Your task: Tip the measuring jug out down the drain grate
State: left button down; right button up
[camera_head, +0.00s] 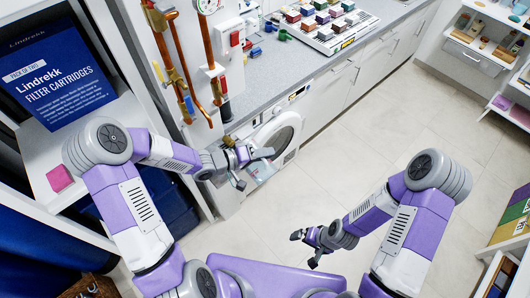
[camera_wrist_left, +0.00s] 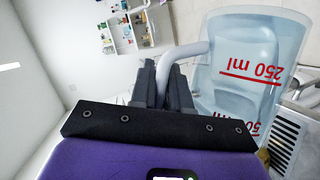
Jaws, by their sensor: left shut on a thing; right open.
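The measuring jug (camera_wrist_left: 240,62) is clear and pale blue with red marks, one reading 250 ml. It fills the right of the left wrist view, and its handle (camera_wrist_left: 180,52) runs between the fingers of my left gripper (camera_wrist_left: 167,85). In the head view my left gripper (camera_head: 252,168) is in front of the round-doored machine, with the see-through jug (camera_head: 264,170) faint beside it. A dark slatted grate (camera_wrist_left: 284,142) shows at the lower right of the wrist view, partly behind the jug. My right gripper (camera_head: 306,248) is open and empty above the floor.
A white machine with a round door (camera_head: 281,137) stands under the grey worktop (camera_head: 270,70). Copper pipes (camera_head: 182,60) rise left of it. A tray of small coloured boxes (camera_head: 325,22) sits on the worktop. The tiled floor (camera_head: 330,165) in the middle is clear.

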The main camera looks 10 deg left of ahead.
pick_arm(q)
jog(key=shift+w+a+r+n+h+p, duration=0.4)
jog(key=shift+a+r+n+h+p, duration=0.15)
jog(key=shift+p, duration=1.35)
jog(key=shift+w+a+r+n+p, duration=0.2)
jog(key=shift+w+a+n+p, duration=0.2)
jog(key=shift+p, duration=0.75)
jog(key=shift+w+a+r+n+g+h+p, duration=0.35)
jog(key=shift+a+n+h+p, duration=0.2)
jog(key=shift+p, duration=0.2)
jog(key=shift+w+a+r+n+h, duration=0.6)
jog(key=shift+w+a+r+n, duration=0.35)
jog(key=shift+a+n, duration=0.15)
dwell(0.3)
